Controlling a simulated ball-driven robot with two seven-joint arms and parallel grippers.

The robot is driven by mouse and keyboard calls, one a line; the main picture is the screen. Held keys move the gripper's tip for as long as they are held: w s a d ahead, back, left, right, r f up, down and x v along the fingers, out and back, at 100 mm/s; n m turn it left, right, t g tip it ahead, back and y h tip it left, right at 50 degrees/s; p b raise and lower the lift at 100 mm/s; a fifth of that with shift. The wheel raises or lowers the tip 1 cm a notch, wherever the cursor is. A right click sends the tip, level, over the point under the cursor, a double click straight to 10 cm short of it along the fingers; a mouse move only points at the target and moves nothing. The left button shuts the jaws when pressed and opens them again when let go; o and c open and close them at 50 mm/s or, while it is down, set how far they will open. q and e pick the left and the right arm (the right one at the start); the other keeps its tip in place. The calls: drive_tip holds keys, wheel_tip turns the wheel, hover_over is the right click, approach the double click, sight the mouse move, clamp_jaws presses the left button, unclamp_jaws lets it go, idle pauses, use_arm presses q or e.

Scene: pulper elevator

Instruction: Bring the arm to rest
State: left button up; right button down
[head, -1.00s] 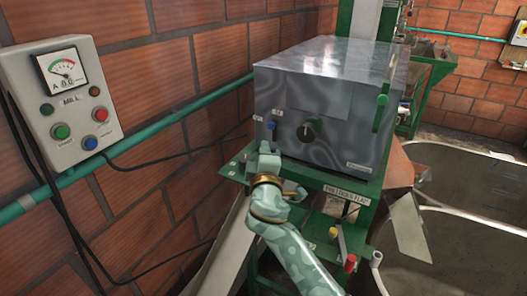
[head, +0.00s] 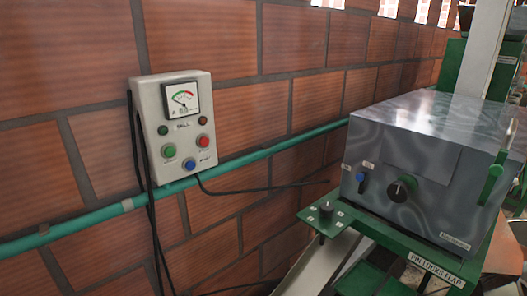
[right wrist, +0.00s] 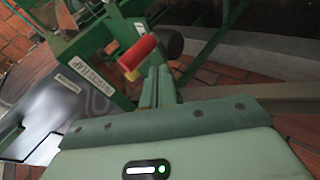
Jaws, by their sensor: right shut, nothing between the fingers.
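My right gripper (right wrist: 158,88) shows in the right wrist view, its two fingers together and empty. In that picture its tips lie close below a red handle (right wrist: 138,53); I cannot tell if they touch. Neither arm shows in the head view. A small dark knob (head: 326,208) sits on the green ledge in front.
A grey MILL control box (head: 178,125) with a meter and coloured buttons hangs on the brick wall. A teal pipe (head: 250,160) and black cables run along the wall. A green frame (right wrist: 110,50) stands close to the right gripper. A dark round end (right wrist: 170,43) is beside the red handle.

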drive_tip(key=s+g, duration=0.1)
drive_tip(key=s, duration=0.5)
drive_tip(key=s+a+f+g+y+b, duration=0.2)
drive_tip(key=f, duration=1.4)
drive_tip(key=s+a+f+g+y+b, duration=0.1)
drive_tip(key=s+a+f+g+y, duration=0.15)
drive_tip(key=f, duration=1.35)
drive_tip(key=s+f+m+g+b, duration=0.1)
drive_tip(key=s+f+m+b, duration=0.1)
drive_tip(key=s+f, duration=1.3)
drive_tip(key=s+m+y, duration=0.1)
drive_tip(key=s, duration=0.2)
drive_tip(key=shift+s+f+m+g, duration=0.25)
drive_tip(key=shift+s+m+g, duration=0.05)
drive_tip(key=shift+g, duration=0.05)
